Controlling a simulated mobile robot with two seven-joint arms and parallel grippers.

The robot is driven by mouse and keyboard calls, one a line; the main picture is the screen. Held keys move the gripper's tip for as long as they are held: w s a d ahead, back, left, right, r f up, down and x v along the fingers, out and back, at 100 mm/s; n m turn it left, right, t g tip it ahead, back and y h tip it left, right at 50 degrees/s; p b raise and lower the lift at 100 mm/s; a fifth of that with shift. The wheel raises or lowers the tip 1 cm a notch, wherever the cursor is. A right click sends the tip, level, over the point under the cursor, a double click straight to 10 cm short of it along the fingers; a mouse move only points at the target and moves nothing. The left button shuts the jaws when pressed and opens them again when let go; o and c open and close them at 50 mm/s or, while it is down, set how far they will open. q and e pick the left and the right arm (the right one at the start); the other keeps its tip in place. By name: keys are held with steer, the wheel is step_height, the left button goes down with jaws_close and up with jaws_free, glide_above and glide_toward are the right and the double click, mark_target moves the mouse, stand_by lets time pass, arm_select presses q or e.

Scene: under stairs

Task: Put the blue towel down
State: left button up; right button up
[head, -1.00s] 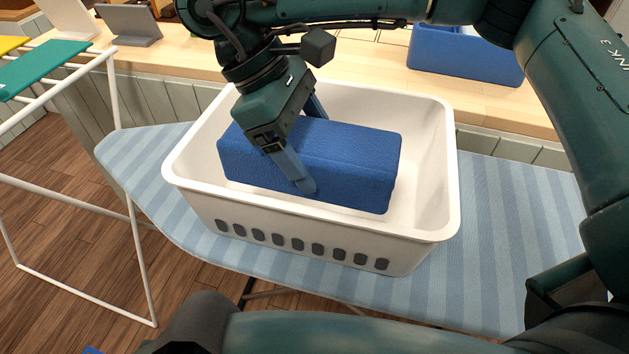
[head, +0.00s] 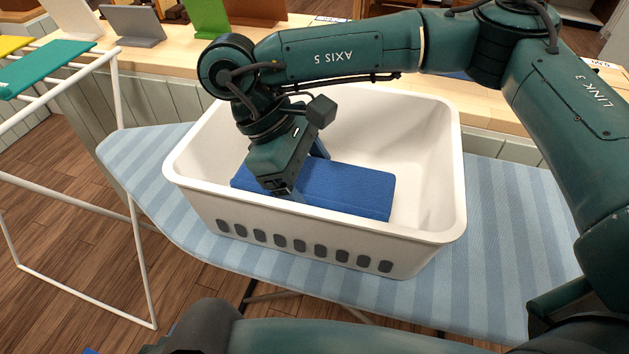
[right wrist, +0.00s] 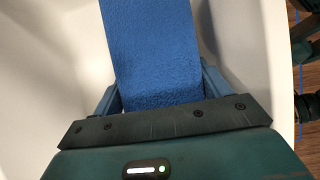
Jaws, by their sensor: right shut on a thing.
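The blue towel (head: 345,188) is a folded block low inside the white laundry basket (head: 330,243). It also fills the middle of the right wrist view (right wrist: 155,45). My right gripper (head: 300,190) reaches down into the basket from above and is shut on the towel, with one finger on each side of it in the right wrist view (right wrist: 160,90). The basket's front wall hides the towel's lower part, so I cannot tell whether it touches the basket floor. My left gripper is not in view.
The basket stands on a blue striped ironing board (head: 495,230). A white drying rack (head: 135,200) with a green cloth (head: 50,67) stands at left. A wooden counter (head: 180,60) runs behind, with a grey stand (head: 133,25) on it. The board is clear right of the basket.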

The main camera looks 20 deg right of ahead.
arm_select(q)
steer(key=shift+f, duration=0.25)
arm_select(e)
steer(key=shift+f, duration=0.35)
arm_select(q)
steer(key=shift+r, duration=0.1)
arm_select(e)
steer(key=o, duration=1.1)
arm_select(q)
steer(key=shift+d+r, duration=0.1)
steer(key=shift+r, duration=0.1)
arm_select(e)
steer(key=shift+r, duration=0.1)
steer(key=shift+r, duration=0.35)
steer(key=p+v, duration=0.2)
steer(key=v, duration=0.9)
steer(key=shift+r, duration=0.4)
steer(key=shift+w+a+r, duration=0.1)
steer(key=shift+a+r, duration=0.1)
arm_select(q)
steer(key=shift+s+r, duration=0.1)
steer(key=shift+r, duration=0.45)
